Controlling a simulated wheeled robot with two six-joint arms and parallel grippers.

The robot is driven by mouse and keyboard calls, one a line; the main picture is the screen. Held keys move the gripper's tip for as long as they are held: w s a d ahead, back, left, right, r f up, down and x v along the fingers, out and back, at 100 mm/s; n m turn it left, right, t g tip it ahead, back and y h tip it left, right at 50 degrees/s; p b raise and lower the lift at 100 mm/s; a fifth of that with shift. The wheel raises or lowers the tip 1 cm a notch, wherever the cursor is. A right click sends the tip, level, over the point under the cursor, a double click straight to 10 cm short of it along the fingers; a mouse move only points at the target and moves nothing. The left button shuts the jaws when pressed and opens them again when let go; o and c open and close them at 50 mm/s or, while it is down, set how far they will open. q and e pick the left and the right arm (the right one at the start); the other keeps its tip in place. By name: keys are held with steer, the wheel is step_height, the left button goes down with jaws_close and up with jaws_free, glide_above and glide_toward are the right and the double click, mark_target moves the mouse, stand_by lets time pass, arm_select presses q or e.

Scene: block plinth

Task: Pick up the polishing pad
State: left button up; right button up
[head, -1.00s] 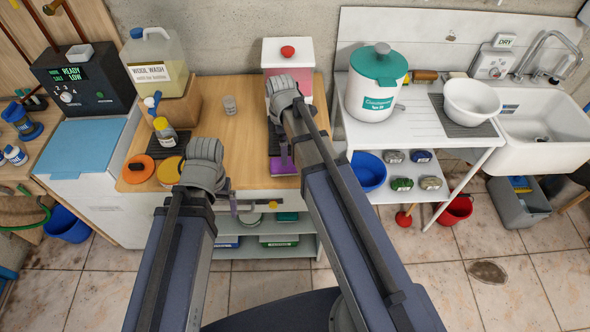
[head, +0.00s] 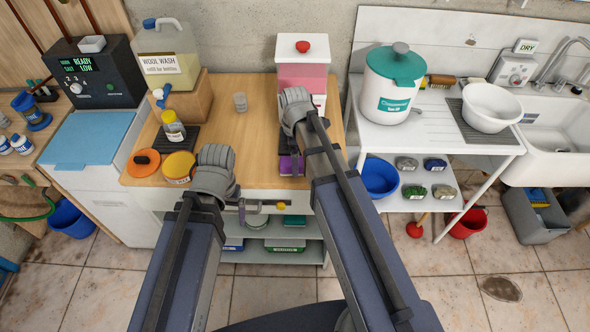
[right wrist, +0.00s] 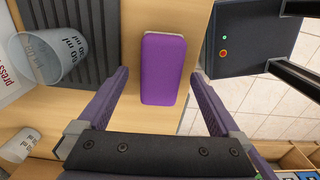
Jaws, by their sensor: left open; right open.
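A purple rounded block, which looks like the polishing pad (right wrist: 165,68), lies flat on the wooden worktop near its front edge. It also shows in the head view (head: 291,166), partly covered by my right arm. My right gripper (right wrist: 165,98) is open, with its two fingers apart on either side of the pad's near end in the right wrist view. Gaps show between the pad and both fingers. My left gripper (head: 251,208) is open and empty in front of the worktop's edge, away from the pad.
A dark ribbed mat (right wrist: 70,40) and a clear cup (right wrist: 48,55) are beside the pad. A pink-and-white dispenser (head: 302,72) stands behind. An orange disc (head: 144,163) and a yellow tin (head: 179,167) sit left on the worktop (head: 232,135).

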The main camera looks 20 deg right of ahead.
step_height(320, 180, down, 3)
steer(key=shift+r+b, duration=0.1)
steer(key=shift+b, duration=0.8)
arm_select(q)
step_height(320, 180, down, 3)
steer(key=shift+r, duration=0.15)
arm_select(e)
steer(key=shift+r, duration=0.1)
steer(key=shift+c, duration=0.4)
steer(key=c, duration=1.3)
